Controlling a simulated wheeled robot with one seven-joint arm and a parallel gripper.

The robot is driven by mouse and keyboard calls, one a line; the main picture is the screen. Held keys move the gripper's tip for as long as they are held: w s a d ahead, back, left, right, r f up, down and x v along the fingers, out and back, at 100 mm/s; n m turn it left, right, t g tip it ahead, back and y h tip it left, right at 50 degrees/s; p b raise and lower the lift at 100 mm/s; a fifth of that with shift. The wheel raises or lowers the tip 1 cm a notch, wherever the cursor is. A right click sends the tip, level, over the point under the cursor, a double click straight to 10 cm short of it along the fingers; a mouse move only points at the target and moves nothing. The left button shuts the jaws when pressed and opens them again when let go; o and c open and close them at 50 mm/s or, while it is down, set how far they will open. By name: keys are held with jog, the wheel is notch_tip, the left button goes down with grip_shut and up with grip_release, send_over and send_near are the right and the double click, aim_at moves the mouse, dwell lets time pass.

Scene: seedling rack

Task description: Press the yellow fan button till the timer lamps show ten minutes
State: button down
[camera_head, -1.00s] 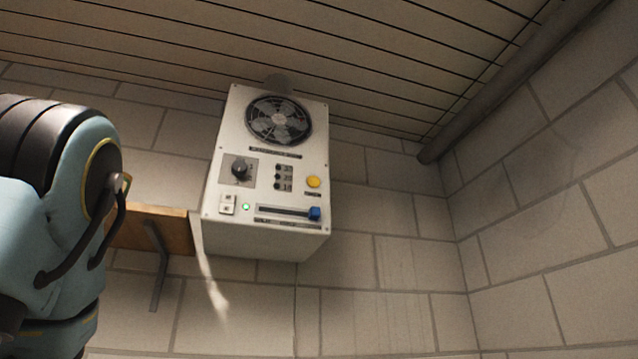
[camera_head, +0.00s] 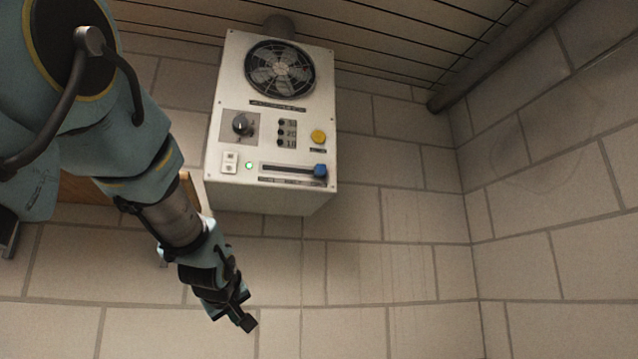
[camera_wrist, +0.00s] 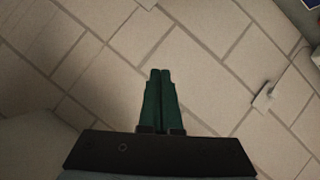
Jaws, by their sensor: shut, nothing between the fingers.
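The yellow fan button (camera_head: 318,137) is on the right side of the white control box (camera_head: 230,100) on the wall. The timer lamps (camera_head: 281,133) are a column left of the button, marked 30, 20 and what looks like 10; all look dark. My gripper (camera_head: 249,324) is below the box, pointing down and right, apart from the button. In the wrist view its two green fingers (camera_wrist: 160,85) are shut together and empty, facing the tiled wall.
The box also has a fan grille (camera_head: 280,68), a dark knob (camera_head: 241,124), a white switch (camera_head: 230,162), a lit green lamp (camera_head: 249,166) and a blue slider (camera_head: 320,171). A wooden shelf (camera_head: 82,190) is partly behind my arm. Wall right of the box is clear.

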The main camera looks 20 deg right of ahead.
jog(key=s+d+r+n+t+h+p, duration=0.15)
jog(key=d+r, duration=0.35)
jog(key=r, duration=0.6)
jog(key=s+d+r+t+h+p, duration=0.1)
jog(key=s+d+r+t+h, duration=0.2)
jog(key=r, duration=0.8)
jog(key=h+p, duration=0.2)
jog(key=h, duration=0.5)
send_near(318, 131)
jog(key=s+d+r, duration=0.3)
jog(key=s+d, duration=0.1)
jog(key=s, duration=0.3)
jog(key=shift+w+f+g, duration=0.2)
jog(key=shift+g, duration=0.25)
jog(key=shift+w+d+p, duration=0.15)
jog(key=shift+w+p, duration=0.35)
jog(key=shift+w, duration=0.95)
jog(key=shift+w+d+p, duration=0.15)
jog(key=shift+w+p, duration=0.3)
jog(key=shift+w, duration=1.05)
jog(key=shift+w+d+p, duration=0.15)
jog(key=shift+w+p, duration=0.35)
jog(key=shift+w, duration=0.95)
jog(key=shift+w, duration=0.1)
jog(key=shift+w, duration=0.3)
